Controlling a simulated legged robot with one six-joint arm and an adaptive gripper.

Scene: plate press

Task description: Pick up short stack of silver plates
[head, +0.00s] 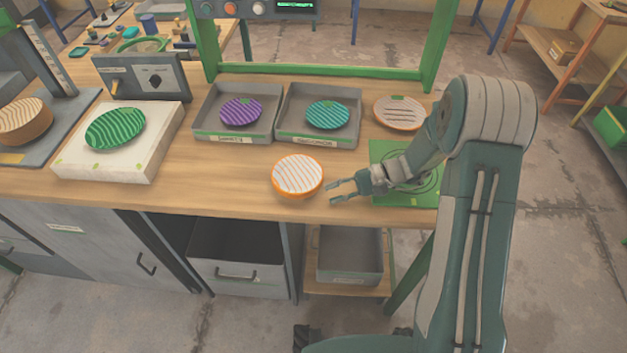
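No stack is plainly labelled silver. A pale, silver-white striped round stack with an orange edge (297,174) lies on the workbench near its front edge. A similar low round stack with grey-white and brownish stripes (400,112) lies farther back on the right, partly beside my arm. I cannot tell for sure which is the silver one. My gripper (332,192) is just right of the nearer stack, its fingers pointing left towards it. The fingers are apart with nothing between them, and a small gap separates them from the stack.
A grey tray (204,133) holds a purple stack (241,111); another (290,134) holds a teal stack (327,115). A green stack (115,129) sits on a white block (100,168). A tan stack (22,122) stands far left. A green mat (417,197) lies under my wrist.

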